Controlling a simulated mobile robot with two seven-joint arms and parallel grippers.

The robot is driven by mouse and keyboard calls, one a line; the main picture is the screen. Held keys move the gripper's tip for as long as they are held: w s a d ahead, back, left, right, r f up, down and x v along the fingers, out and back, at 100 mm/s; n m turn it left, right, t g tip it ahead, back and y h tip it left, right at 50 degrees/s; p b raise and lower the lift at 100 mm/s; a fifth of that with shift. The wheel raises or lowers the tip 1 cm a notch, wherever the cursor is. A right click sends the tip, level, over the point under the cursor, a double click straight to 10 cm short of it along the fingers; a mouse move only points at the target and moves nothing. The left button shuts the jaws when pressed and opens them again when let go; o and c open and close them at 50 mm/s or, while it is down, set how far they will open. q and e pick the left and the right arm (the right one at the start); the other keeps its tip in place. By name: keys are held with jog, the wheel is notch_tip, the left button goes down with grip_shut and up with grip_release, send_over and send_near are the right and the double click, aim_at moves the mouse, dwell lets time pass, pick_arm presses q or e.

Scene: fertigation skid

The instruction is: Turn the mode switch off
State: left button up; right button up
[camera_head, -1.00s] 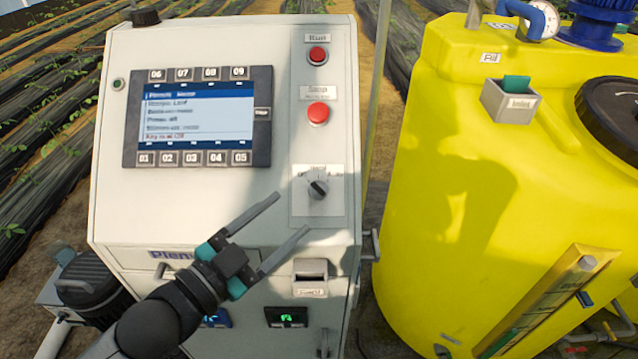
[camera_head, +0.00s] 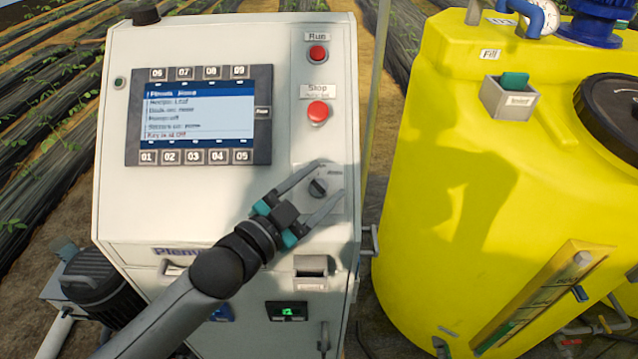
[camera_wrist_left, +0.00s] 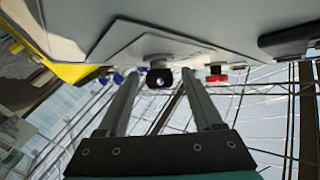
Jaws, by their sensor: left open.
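The mode switch (camera_head: 318,187) is a dark rotary knob on a pale plate, low on the right of the white control cabinet's front panel. It also shows in the left wrist view (camera_wrist_left: 159,79), ahead of the fingertips and between their lines. My left gripper (camera_head: 324,178) is open, with one finger above-left of the knob and one below-right. In the left wrist view both fingers (camera_wrist_left: 154,82) are apart with nothing held. I cannot tell whether they touch the knob. The plate's lettering is partly hidden by a finger. My right gripper is not in view.
The red Stop button (camera_head: 318,112) and red Run button (camera_head: 318,54) sit above the switch. A screen with numbered keys (camera_head: 199,115) is at the left. A card holder (camera_head: 311,268) juts out below. A yellow tank (camera_head: 440,200) stands to the right.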

pick_arm(q)
jog(key=shift+c, duration=0.4)
grip_shut()
jog(key=shift+n+t, duration=0.3)
jog(key=shift+n, duration=0.2)
jog(key=shift+o, duration=0.4)
grip_release()
jog(key=shift+s+a, duration=0.1)
jog(key=b+v, duration=0.2)
jog(key=v, duration=1.3)
jog(key=shift+s+r+y, duration=0.1)
jog(key=shift+r+y, duration=0.05)
jog(key=shift+y, duration=0.25)
